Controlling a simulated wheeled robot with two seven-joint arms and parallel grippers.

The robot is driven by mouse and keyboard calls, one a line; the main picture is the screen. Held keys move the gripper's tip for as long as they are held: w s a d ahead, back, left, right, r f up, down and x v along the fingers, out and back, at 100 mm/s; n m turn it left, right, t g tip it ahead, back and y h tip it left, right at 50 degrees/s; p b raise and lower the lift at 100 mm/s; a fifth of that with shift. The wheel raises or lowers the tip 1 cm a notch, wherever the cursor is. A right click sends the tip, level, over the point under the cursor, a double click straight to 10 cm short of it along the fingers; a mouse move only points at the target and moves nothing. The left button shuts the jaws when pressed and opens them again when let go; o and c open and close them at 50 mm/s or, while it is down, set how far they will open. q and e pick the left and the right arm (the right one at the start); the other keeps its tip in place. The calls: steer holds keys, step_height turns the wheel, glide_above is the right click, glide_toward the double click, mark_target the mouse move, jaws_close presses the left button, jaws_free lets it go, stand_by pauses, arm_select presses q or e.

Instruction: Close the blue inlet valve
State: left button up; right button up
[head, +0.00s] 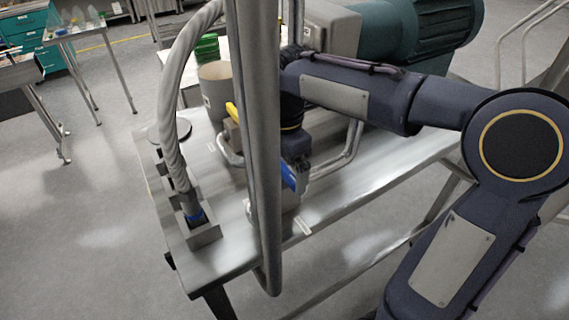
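The blue valve handle (289,176) shows in the head view just right of the thick vertical pipe, low over the metal table. It slants, and its left part is hidden behind the pipe. My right arm reaches in from the right, and its wrist points down at the handle. My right gripper (295,158) is right at the handle's upper end. The pipe and the wrist hide its fingers, so I cannot tell whether it touches or grips the handle. My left gripper is not in the view.
A vertical steel pipe (258,150) stands in front of the valve. A yellow handle (232,112) and a beige cylinder (215,88) are left of it. A grey hose (168,110) runs down to a blue-ringed fitting. A green motor (425,35) sits behind my arm.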

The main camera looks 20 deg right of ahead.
mark_target(287, 169)
steer(key=shift+r, duration=0.1)
step_height(287, 169, up, 8)
steer(key=shift+f, duration=0.2)
stand_by(0.3)
stand_by(0.4)
steer(key=shift+s+d+f+m, duration=0.1)
steer(key=shift+s+d+m, duration=0.1)
steer(key=shift+s+m, duration=0.15)
steer(key=s+f+m+t+y, duration=0.2)
steer(key=s+f+m, duration=0.5)
steer(key=m, duration=0.3)
steer(key=s+f+m+t+y, duration=0.1)
steer(key=s+f+m+t, duration=0.2)
steer(key=s+f+m, duration=0.3)
steer(key=s+m+b, duration=0.1)
steer(key=s+m, duration=0.3)
steer(key=m, duration=0.1)
steer(key=shift+d+f+t+y, duration=0.3)
steer(key=shift+d+f+y, duration=0.1)
